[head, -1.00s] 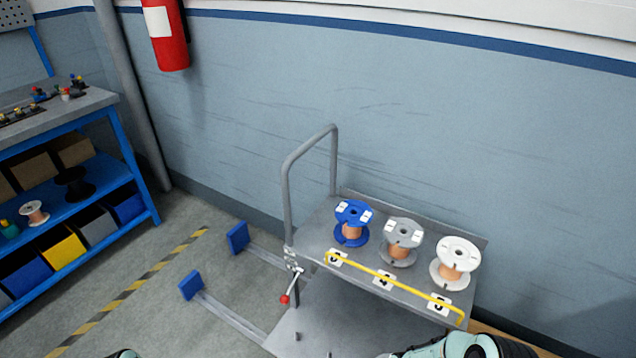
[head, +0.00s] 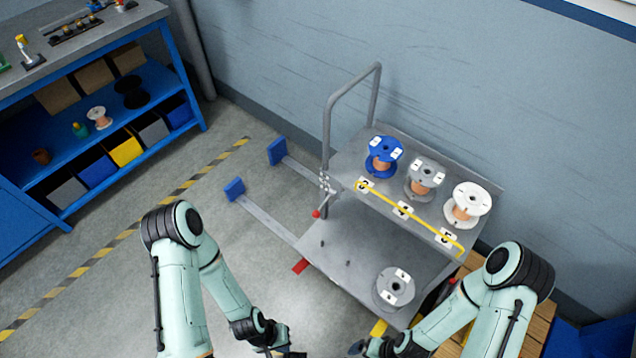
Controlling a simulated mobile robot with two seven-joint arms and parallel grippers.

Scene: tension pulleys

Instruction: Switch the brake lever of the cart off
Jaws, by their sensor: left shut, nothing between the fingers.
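The grey cart (head: 335,240) stands against the wall. Its brake lever (head: 317,213), with a red knob, is on the left post below the handle frame and hangs down, slanting to the left. My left gripper (head: 288,352) is at the bottom edge, partly cut off; it is shut and empty, well in front of the lever and apart from it. My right gripper (head: 360,349) is at the bottom edge, right of the left one. Its fingers are too cut off to tell their state.
Blue, grey and white spools (head: 466,204) stand on the cart's upper shelf behind a yellow bar (head: 410,215). Another grey spool (head: 394,289) is on the lower deck. Blue-ended floor rails (head: 262,217) lie left of the cart. A blue workbench (head: 95,140) is at the left.

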